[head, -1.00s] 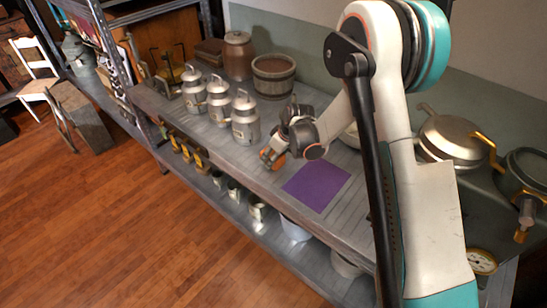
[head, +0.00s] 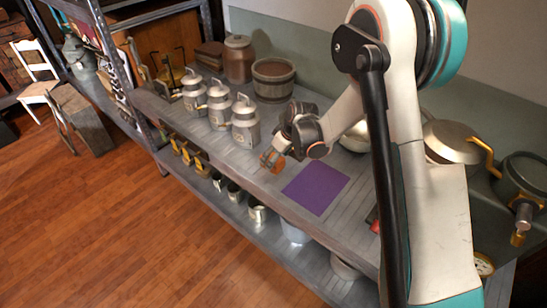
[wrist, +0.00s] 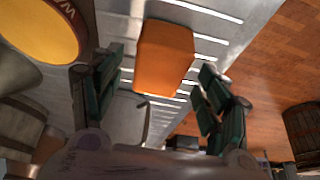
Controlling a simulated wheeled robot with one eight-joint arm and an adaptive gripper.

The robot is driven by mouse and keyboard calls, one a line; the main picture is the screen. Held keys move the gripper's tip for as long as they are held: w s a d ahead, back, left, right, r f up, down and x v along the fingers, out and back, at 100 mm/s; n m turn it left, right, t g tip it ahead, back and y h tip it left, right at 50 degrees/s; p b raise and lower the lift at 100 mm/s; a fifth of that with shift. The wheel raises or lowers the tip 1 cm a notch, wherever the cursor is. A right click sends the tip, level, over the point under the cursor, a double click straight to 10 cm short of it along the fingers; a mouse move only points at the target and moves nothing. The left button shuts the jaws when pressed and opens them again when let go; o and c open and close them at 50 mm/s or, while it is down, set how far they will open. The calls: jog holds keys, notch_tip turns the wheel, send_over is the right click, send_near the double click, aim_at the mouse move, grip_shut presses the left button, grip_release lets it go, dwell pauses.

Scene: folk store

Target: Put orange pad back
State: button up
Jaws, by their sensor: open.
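The orange pad (wrist: 163,55) is a small block with rounded edges. In the wrist view it lies over the grey slatted surface, between and just beyond my gripper's two dark green fingers (wrist: 160,65). The fingers are spread apart, with a gap visible on each side of the pad. In the head view my gripper (head: 270,162) is low over the shelf's front edge, left of the purple mat (head: 316,188). An orange patch (head: 274,160) shows at the fingers there, partly hidden by them. Whether a finger touches the pad cannot be told.
Several metal milk cans (head: 245,124) stand left of my gripper, with a wooden tub (head: 273,80) and brown jar (head: 239,60) behind. Pots (head: 455,142) stand at the right. Metal cups (head: 257,210) sit on the lower shelf. The purple mat is bare.

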jog(key=s+d+r+m+t+p, duration=0.1)
jog(key=s+d+r, duration=0.3)
jog(key=r, duration=0.5)
jog(key=s+d+r+m+h+p, duration=0.1)
jog(key=s+r+m, duration=0.1)
jog(key=s+r, duration=0.5)
jog(key=s+d+r+m+t+p, duration=0.1)
jog(key=s+d+r, duration=0.25)
jog(key=r, duration=0.65)
jog(key=s+d+r+m+t+h, duration=0.1)
jog(key=s+d+r+m, duration=0.1)
jog(key=s, duration=0.7)
jog(key=s+d+r+m+t+h, duration=0.1)
jog(key=s+d+r+m, duration=0.1)
jog(key=s, duration=0.7)
jog(key=shift+s+d+m, duration=0.25)
jog(key=shift+d+m, duration=0.15)
jog(key=shift+m, duration=0.1)
